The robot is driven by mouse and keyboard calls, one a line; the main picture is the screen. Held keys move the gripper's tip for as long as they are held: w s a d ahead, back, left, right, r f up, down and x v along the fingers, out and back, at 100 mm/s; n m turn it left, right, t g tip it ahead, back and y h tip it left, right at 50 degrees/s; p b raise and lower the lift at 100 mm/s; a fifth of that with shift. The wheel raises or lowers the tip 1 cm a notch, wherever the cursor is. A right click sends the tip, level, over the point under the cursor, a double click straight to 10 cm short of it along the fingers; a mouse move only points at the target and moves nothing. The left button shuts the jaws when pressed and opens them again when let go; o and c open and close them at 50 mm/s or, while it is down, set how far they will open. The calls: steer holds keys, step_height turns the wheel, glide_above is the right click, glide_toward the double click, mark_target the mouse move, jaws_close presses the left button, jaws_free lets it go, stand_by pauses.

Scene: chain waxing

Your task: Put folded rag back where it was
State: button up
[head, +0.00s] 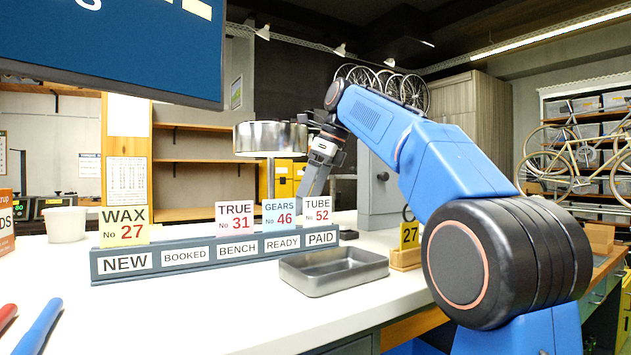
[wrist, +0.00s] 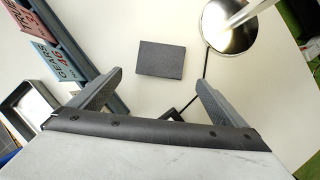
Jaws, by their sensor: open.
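In the wrist view a dark grey, flat rectangle that looks like the folded rag (wrist: 162,60) lies on the white counter, behind the ticket rail. I cannot make it out in the head view, where the rail and cards stand in front of that area. My gripper (wrist: 158,78) is open, with its two fingers spread and nothing seen held between them. The rag shows just beyond the fingertips, apart from them. In the head view my gripper (head: 316,182) points down above the counter, behind the rail and beside the lamp.
The ticket rail (head: 200,262) holds several cards. A grey metal tray (head: 335,283) stands in front of it. A round metal lamp (head: 270,138) stands close to my gripper, and its shiny part (wrist: 230,27) shows in the wrist view. A white tub (head: 66,225) is far left.

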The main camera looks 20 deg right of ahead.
steer(key=v, duration=0.5)
steer(key=shift+s+d+r, duration=0.15)
steer(key=shift+r, duration=0.25)
